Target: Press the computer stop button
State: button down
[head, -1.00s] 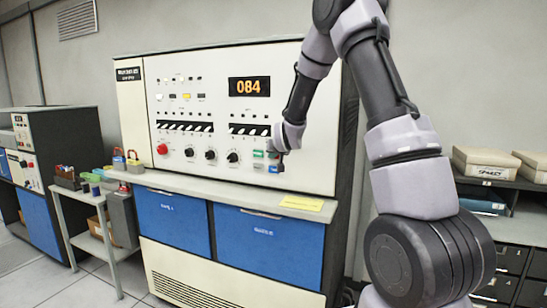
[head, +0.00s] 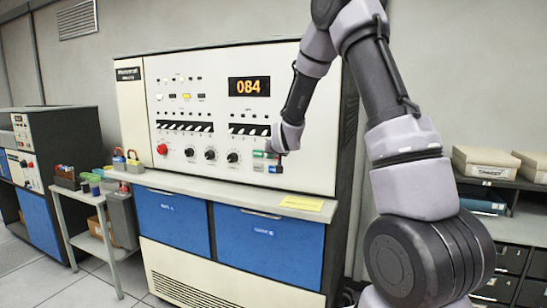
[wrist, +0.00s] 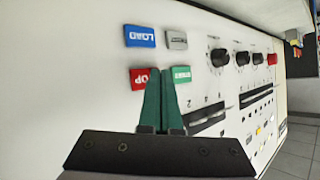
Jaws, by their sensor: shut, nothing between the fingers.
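The red stop button (wrist: 140,78) is on the white computer panel. It reads "OP" in the wrist view, the rest covered by a finger. My gripper (wrist: 161,70) is shut and empty, its tips over the gap between the stop button and the green button (wrist: 182,74). I cannot tell whether the tips touch the panel. The blue LOAD button (wrist: 140,36) and a grey button (wrist: 176,39) sit beyond the tips. In the head view my gripper (head: 277,153) is at the button cluster and hides part of it.
The computer (head: 220,105) has an "084" display (head: 249,87), black knobs (head: 210,154) and a round red button (head: 162,149). A ledge with a yellow note (head: 302,203) juts out below the buttons. A small cart (head: 90,195) stands left; shelves with boxes (head: 485,160) are at right.

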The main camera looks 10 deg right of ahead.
jog(key=s+a, duration=0.1)
jog(key=s, duration=0.1)
jog(key=s+a, duration=0.2)
dwell(0.5)
dwell(0.4)
jog(key=s+d+r+g+y, duration=0.15)
jog(key=s+d+r, duration=0.25)
jog(key=s+r, duration=0.95)
jog(key=s+d+r+m+g, duration=0.1)
jog(key=s+g, duration=0.1)
jog(key=s, duration=1)
jog(key=s+d+r+g, duration=0.1)
jog(key=s+g, duration=0.1)
jog(key=s, duration=1)
jog(key=shift+s+d+r+m, duration=0.25)
jog(key=shift+s+r+m, duration=0.1)
jog(key=shift+m, duration=0.05)
